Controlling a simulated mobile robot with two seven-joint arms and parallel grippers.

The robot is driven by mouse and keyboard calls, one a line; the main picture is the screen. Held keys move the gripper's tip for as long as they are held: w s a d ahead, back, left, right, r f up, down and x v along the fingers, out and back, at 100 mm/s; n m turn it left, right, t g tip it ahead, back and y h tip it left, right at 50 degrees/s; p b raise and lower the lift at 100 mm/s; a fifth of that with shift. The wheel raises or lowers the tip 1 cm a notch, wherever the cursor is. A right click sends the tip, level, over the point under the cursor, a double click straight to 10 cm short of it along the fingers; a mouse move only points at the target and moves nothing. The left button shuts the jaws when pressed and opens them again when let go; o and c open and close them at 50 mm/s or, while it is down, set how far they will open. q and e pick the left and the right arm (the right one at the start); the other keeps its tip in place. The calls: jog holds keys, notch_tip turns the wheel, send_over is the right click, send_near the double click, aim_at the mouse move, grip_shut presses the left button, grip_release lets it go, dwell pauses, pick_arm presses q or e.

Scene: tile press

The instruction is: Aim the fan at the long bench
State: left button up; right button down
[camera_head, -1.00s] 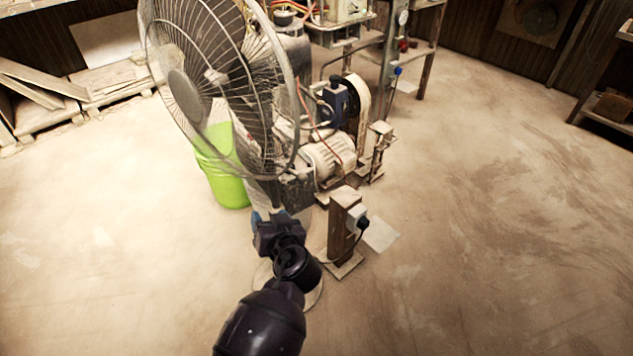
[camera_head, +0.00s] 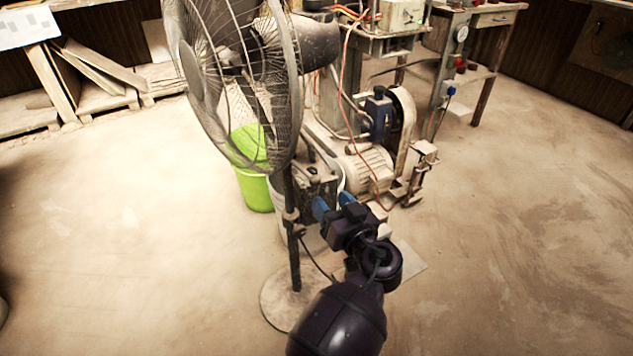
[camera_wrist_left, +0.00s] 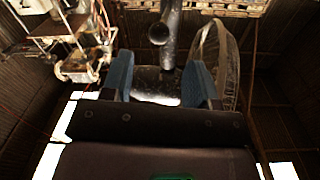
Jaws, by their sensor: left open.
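The standing fan's wire cage (camera_head: 235,90) is at upper left of centre in the head view, facing left, with its motor (camera_head: 312,38) behind on the right. Its pole (camera_head: 292,240) goes down to a round base (camera_head: 284,300) on the floor. My left gripper (camera_head: 336,205) is open, just right of the pole, and nothing shows between its fingers. In the left wrist view the open blue fingers (camera_wrist_left: 160,78) have a dark post with a round knob (camera_wrist_left: 158,34) beyond them, and the cage (camera_wrist_left: 228,55) at right. I cannot tell which surface is the long bench.
A green bucket (camera_head: 254,175) stands behind the fan. A machine with a motor (camera_head: 365,165) and a belt wheel is close beyond my gripper. A table with a drawer (camera_head: 495,18) is at back right. Boards (camera_head: 95,68) lean at back left. Floor on both sides is clear.

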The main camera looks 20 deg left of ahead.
aim_at(318, 185)
pick_arm(q)
jog(key=x, duration=0.8)
grip_shut()
